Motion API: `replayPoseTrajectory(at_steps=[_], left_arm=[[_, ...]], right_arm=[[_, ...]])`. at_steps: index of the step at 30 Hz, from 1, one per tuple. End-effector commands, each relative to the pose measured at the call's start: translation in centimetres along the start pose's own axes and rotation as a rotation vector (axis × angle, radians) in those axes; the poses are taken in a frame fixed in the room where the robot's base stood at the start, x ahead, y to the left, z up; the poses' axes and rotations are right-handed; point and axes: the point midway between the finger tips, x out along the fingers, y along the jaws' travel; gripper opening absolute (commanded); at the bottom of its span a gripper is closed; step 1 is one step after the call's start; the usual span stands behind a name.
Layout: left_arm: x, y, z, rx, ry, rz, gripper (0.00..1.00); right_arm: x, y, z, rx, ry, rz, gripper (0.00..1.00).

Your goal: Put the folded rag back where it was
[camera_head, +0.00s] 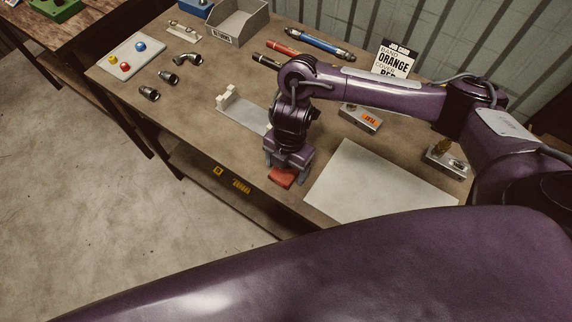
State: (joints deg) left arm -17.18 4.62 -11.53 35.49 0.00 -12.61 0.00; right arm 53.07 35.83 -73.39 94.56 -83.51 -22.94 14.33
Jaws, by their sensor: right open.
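The folded rag (283,177) is a small red pad on the brown workbench, close to its front edge. My right gripper (286,175) points down right over the rag. Its fingers are open, one on each side of the rag, and the gripper body hides the rag's far part. I cannot tell whether the fingers touch the rag. My left gripper does not show.
A white sheet (380,185) lies right of the rag, and a pale holder plate (243,114) lies behind it. Dark fittings (150,93), a grey bin (236,22), hoses (318,43), a job card (396,58) and a small grey box (361,117) stand farther off.

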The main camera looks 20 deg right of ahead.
Motion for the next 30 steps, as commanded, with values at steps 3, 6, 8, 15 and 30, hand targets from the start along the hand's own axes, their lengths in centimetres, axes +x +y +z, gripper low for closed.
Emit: replayPoseTrajectory(at_steps=[3,6,8,15,30], left_arm=[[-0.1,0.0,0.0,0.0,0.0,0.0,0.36],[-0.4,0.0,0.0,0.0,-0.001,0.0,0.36],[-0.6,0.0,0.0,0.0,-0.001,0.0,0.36],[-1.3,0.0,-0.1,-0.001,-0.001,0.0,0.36],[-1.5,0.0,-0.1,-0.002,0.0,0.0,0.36]], right_arm=[[-0.2,0.0,0.0,0.0,0.0,0.001,0.75],[-1.0,0.1,0.0,-0.001,-0.002,0.003,0.75],[-1.8,0.1,0.1,-0.003,-0.004,0.004,0.75],[-6.5,0.2,0.1,-0.004,-0.006,0.006,0.75],[-12.2,0.0,0.0,0.0,-0.001,0.001,0.75]])
